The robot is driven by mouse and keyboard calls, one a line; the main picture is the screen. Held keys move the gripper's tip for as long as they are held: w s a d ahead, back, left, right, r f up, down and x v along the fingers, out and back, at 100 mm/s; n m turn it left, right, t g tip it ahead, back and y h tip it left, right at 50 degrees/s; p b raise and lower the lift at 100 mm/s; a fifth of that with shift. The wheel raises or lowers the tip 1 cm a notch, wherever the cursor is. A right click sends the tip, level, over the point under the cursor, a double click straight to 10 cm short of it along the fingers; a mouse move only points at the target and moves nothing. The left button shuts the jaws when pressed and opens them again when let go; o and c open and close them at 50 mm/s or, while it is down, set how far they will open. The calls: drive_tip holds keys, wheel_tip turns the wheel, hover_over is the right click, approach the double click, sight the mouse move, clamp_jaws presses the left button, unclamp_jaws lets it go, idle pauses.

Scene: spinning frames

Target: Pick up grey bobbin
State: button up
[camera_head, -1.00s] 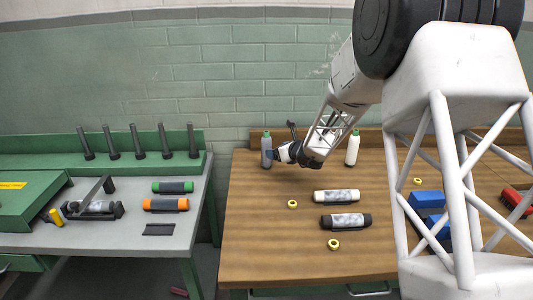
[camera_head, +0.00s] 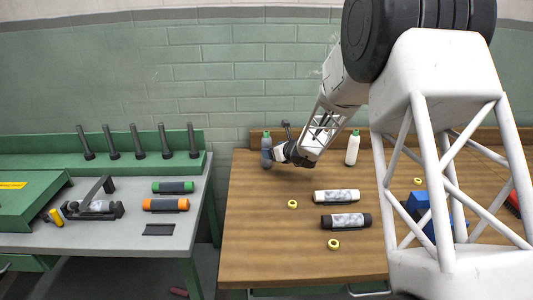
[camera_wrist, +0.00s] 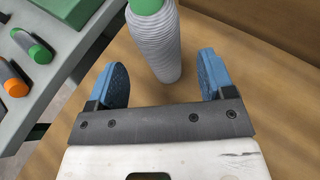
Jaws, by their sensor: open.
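The grey bobbin (camera_head: 266,142) stands upright with a green top near the back left corner of the wooden table. In the wrist view the bobbin (camera_wrist: 158,45) is ribbed grey, with its base near the gap between the two blue finger pads. My gripper (camera_wrist: 162,62) is open, with one pad on each side of the bobbin's lower part and visible space on both sides. In the head view my gripper (camera_head: 273,156) is low by the bobbin and covers part of its lower body.
A white bobbin (camera_head: 353,147) stands to the right. Lying on the wooden table (camera_head: 255,240) are a white roll (camera_head: 336,196), a black-ended roll (camera_head: 346,221) and yellow rings (camera_head: 292,204). A grey bench (camera_head: 110,235) with green and orange rolls is at left.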

sight(270, 141)
drive_tip(key=shift+x, duration=2.5)
drive_tip(key=shift+r, duration=0.15)
drive_tip(key=c, duration=1)
drive_tip(key=shift+c, duration=0.2)
drive_tip(key=shift+w+r, duration=0.1)
drive_tip(key=shift+r, duration=0.05)
drive_tip(key=shift+r, duration=1.55)
drive_tip(key=s+d+r, duration=0.1)
drive_tip(key=s+d, duration=0.1)
drive_tip(key=s, duration=1.4)
drive_tip(key=shift+d+r, duration=0.2)
drive_tip(key=shift+r, duration=0.1)
